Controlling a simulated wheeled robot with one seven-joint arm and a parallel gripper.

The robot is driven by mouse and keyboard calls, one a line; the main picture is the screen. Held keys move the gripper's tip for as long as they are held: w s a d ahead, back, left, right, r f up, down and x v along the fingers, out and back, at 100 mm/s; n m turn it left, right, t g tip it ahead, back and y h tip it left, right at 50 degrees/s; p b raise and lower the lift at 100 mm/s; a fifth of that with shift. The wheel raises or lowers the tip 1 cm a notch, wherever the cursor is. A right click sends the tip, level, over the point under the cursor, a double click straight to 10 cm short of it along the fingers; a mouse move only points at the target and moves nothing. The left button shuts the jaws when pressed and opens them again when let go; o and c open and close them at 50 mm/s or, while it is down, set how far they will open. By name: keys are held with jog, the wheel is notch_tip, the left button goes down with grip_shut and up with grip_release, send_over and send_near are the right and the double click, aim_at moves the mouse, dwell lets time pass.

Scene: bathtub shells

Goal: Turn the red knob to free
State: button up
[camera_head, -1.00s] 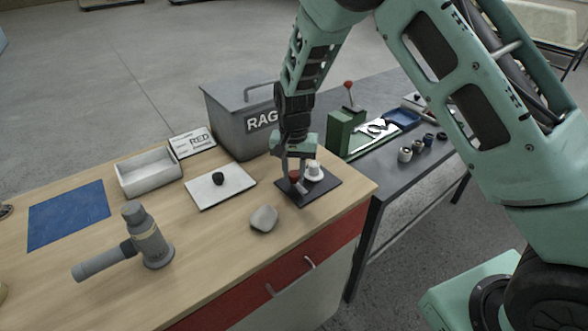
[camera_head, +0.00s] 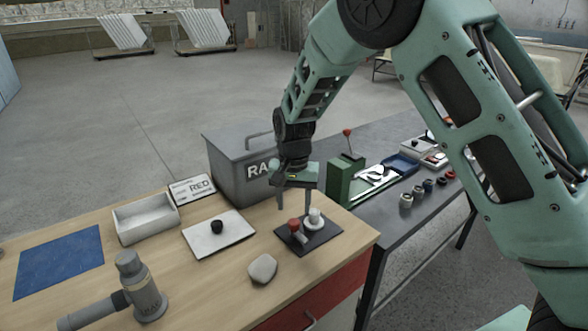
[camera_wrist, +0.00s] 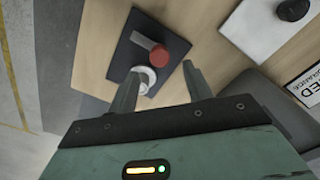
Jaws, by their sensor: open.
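The red knob (camera_head: 294,225) stands on a dark plate (camera_head: 325,236) near the right end of the wooden bench, beside a white knob (camera_head: 315,217). In the wrist view the red knob (camera_wrist: 159,55) has a grey pointer bar reaching from it to one side, and the white knob (camera_wrist: 146,76) is nearer to me. My gripper (camera_head: 293,210) is open and empty, raised above the plate. In the wrist view its two fingers (camera_wrist: 160,80) are spread apart, and the red knob lies just beyond their tips. I cannot read any markings on the plate.
A grey RAGS bin (camera_head: 228,172) stands close behind my gripper. A green press (camera_head: 342,180) stands on the dark bench to the right.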

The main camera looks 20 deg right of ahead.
aim_at(294, 221)
notch_tip(294, 221, up, 12)
jog(key=b, duration=0.1)
jog(key=shift+r, duration=0.1)
dwell(0.4)
jog(key=s+a+n+y, duration=0.1)
jog(key=s+a+n, duration=0.3)
jog(key=s, duration=0.5)
jog(key=s+a+n, duration=0.3)
jog(key=s+a, duration=0.1)
jog(key=s, duration=0.5)
jog(key=s+f+n, duration=0.2)
jog(key=s+n, duration=0.1)
jog(key=s, duration=0.5)
jog(key=s+d+f+n, duration=0.1)
jog(key=s+f+n, duration=0.1)
jog(key=s, duration=0.5)
jog(key=shift+s+d+n, duration=0.3)
jog(key=shift+s+n, duration=0.05)
jog(key=shift+n, duration=0.35)
